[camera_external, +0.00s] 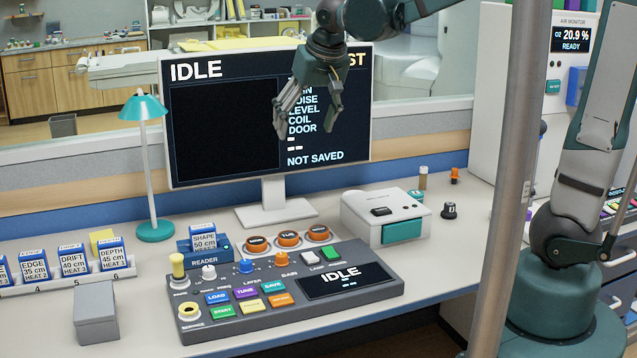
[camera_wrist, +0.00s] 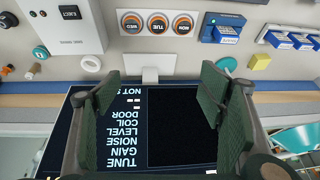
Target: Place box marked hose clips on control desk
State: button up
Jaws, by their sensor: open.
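No box with a readable "hose clips" label shows in either view. A plain grey box (camera_external: 97,317) stands at the front left of the control desk (camera_external: 145,305); no marking on it is legible. My gripper (camera_external: 303,122) hangs in front of the monitor, above the desk, with its fingers apart. In the wrist view its two fingers (camera_wrist: 156,95) are spread with nothing between them. The desk also shows in the wrist view (camera_wrist: 185,70).
The monitor (camera_external: 225,120) reads IDLE. The console (camera_external: 290,285), white EJECT unit (camera_wrist: 75,25), teal lamp (camera_external: 148,110) and a rack of labelled cartridges (camera_external: 70,275) crowd the desk. A grey pole (camera_external: 518,150) stands at right. Some desk is clear left of the console.

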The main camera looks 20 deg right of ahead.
jog(key=s+d+f, duration=0.1)
jog(key=s+d, duration=0.4)
jog(key=d, duration=0.4)
jog(key=s+d+f+t, duration=0.1)
jog(key=s+d, duration=0.5)
jog(key=d, duration=0.4)
jog(key=s+d+f+t, duration=0.1)
jog(key=s+d, duration=0.4)
jog(key=d, duration=0.5)
jog(key=shift+s+h, duration=0.15)
jog(key=shift+h, duration=0.25)
jog(key=shift+f, duration=0.1)
